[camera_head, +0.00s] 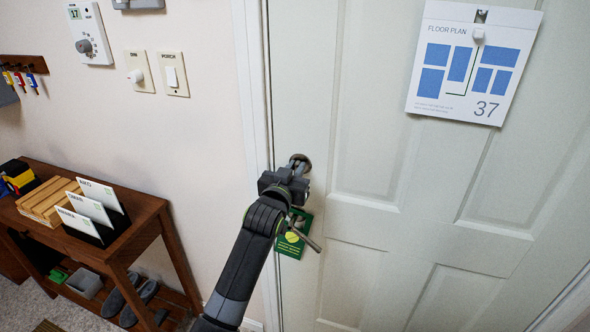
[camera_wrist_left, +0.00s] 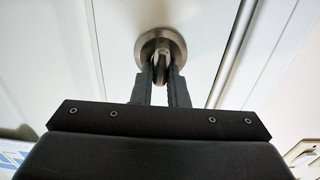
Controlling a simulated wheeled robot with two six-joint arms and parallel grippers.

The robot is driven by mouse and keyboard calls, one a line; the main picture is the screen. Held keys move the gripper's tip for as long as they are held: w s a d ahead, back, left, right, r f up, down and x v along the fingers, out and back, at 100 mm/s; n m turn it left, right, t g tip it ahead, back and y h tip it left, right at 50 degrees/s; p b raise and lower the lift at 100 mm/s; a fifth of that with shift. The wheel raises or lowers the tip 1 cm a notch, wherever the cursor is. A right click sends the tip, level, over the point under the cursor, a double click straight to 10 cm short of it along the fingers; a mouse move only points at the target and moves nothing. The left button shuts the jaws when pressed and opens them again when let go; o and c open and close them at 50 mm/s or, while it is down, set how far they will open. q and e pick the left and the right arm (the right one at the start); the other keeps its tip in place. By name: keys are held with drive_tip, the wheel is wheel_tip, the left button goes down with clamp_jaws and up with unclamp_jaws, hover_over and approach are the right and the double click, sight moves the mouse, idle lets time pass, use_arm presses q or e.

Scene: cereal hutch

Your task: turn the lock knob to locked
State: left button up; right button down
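The lock knob (camera_wrist_left: 160,65) is a small metal thumb-turn on a round metal plate (camera_head: 300,160) on the pale door. In the left wrist view its tip lies between the two fingers of my left gripper (camera_wrist_left: 162,78). The fingers look close against it on both sides. In the head view my left gripper (camera_head: 297,168) reaches the plate from below, and the fingers hide most of the knob. Which way the knob is turned is hard to tell. My right gripper is not in view.
Below the lock are a door handle (camera_head: 305,237) and a green hanger tag (camera_head: 292,246). A floor plan sheet (camera_head: 474,62) hangs on the door at upper right. A wooden side table (camera_head: 150,215) with letters stands at left. Switches (camera_head: 174,74) are on the wall.

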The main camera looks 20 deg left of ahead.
use_arm(q)
clamp_jaws()
drive_tip(key=shift+a+n+p, duration=0.1)
drive_tip(key=shift+n+p, duration=0.2)
drive_tip(key=shift+n, duration=0.2)
drive_tip(key=n+p, duration=0.1)
drive_tip(key=n, duration=0.1)
drive_tip(key=shift+a+n, duration=0.1)
drive_tip(key=shift+n, duration=0.3)
drive_tip(key=shift+a+f+n+p, duration=0.1)
drive_tip(key=shift+f+n+p, duration=0.15)
drive_tip(key=shift+n, duration=2.1)
drive_tip(key=shift+a+f+n+p, duration=0.15)
drive_tip(key=shift+n+p, duration=0.15)
drive_tip(key=shift+n, duration=2.1)
drive_tip(key=shift+a+f+n+p, duration=0.15)
drive_tip(key=shift+n+p, duration=0.1)
drive_tip(key=shift+n, duration=2.1)
